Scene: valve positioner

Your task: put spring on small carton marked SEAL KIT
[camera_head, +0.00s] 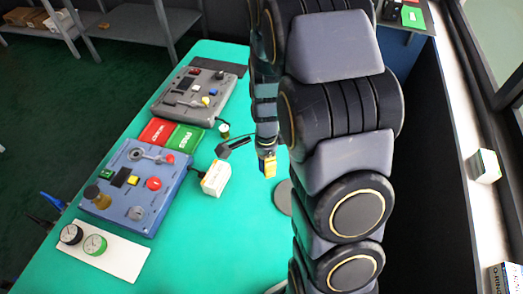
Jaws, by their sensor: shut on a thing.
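My gripper (268,158) hangs over the green table, right of the middle of its width, pointing down. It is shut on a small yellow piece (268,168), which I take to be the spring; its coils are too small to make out. A small white carton (216,178) with a yellowish side stands on the table, left of and a little nearer than my gripper. Its print is too small to read, so I cannot tell if it is marked SEAL KIT. The gripper and yellow piece appear apart from it.
A black object (232,147) and a small cylinder (224,131) lie behind the carton. Left are a blue panel (125,205), a grey panel (200,105), red (158,131) and green (187,138) trays, and a white board (118,258) with gauges. The table's near middle is clear.

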